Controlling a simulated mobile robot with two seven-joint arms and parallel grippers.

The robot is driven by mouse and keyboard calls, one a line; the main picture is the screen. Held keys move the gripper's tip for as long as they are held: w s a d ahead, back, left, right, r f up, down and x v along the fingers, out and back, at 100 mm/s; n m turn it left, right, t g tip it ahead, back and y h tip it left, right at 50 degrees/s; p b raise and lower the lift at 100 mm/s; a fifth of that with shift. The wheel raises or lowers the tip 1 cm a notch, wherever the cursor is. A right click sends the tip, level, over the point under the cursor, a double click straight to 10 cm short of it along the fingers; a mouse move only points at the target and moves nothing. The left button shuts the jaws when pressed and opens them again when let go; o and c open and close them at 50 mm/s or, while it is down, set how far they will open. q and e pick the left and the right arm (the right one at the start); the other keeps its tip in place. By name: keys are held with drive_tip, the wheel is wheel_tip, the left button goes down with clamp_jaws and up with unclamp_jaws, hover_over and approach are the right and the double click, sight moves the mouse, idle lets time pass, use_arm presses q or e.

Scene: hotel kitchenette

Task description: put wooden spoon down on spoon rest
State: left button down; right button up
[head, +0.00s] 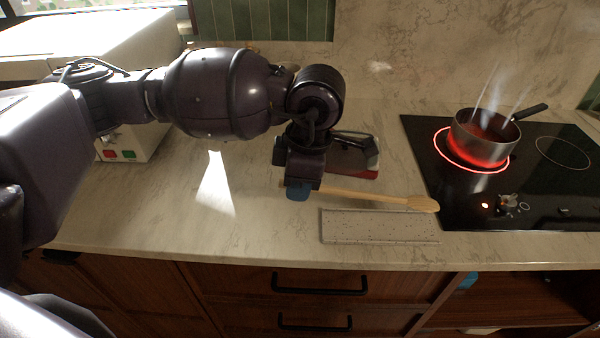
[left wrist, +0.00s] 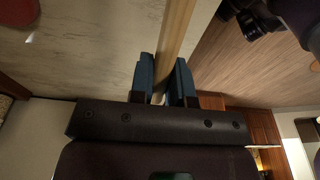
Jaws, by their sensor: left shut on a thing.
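The wooden spoon (head: 375,197) is light wood and lies nearly level in the head view, its bowl end (head: 422,204) pointing right toward the cooktop. My left gripper (head: 299,190) is shut on its handle end. In the left wrist view the handle (left wrist: 176,40) runs up from between the two blue fingers (left wrist: 163,82). The spoon rest (head: 380,226) is a speckled grey rectangular slab near the counter's front edge. In the head view the spoon appears just above and behind the rest; the exact height gap is hard to tell.
A black cooktop (head: 470,205) is at right, with a steaming pot (head: 482,138) on a glowing red ring. A dark item with a red edge (head: 352,158) lies behind the spoon. A white appliance (head: 130,142) stands at left. The counter (head: 150,215) at front left is clear.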

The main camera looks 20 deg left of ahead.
use_arm(q)
wheel_tip(320, 180, down, 2)
drive_tip(key=shift+f+b, duration=0.1)
drive_tip(key=shift+b, duration=0.25)
drive_tip(key=shift+f+b, duration=0.35)
drive_tip(key=shift+f, duration=0.65)
drive_tip(key=c, duration=1)
unclamp_jaws()
drive_tip(key=shift+w+r, duration=0.1)
drive_tip(key=shift+r, duration=0.35)
drive_tip(key=r, duration=0.3)
drive_tip(key=d+r, duration=0.1)
drive_tip(key=r, duration=0.2)
drive_tip(key=r+p, duration=0.1)
drive_tip(key=r, duration=0.2)
drive_tip(key=shift+w+d+r, duration=0.2)
drive_tip(key=shift+d+r, duration=0.05)
drive_tip(key=shift+r, duration=0.15)
use_arm(e)
drive_tip(key=shift+w+a+f, duration=0.1)
drive_tip(key=shift+w+f, duration=0.05)
drive_tip(key=shift+f, duration=0.05)
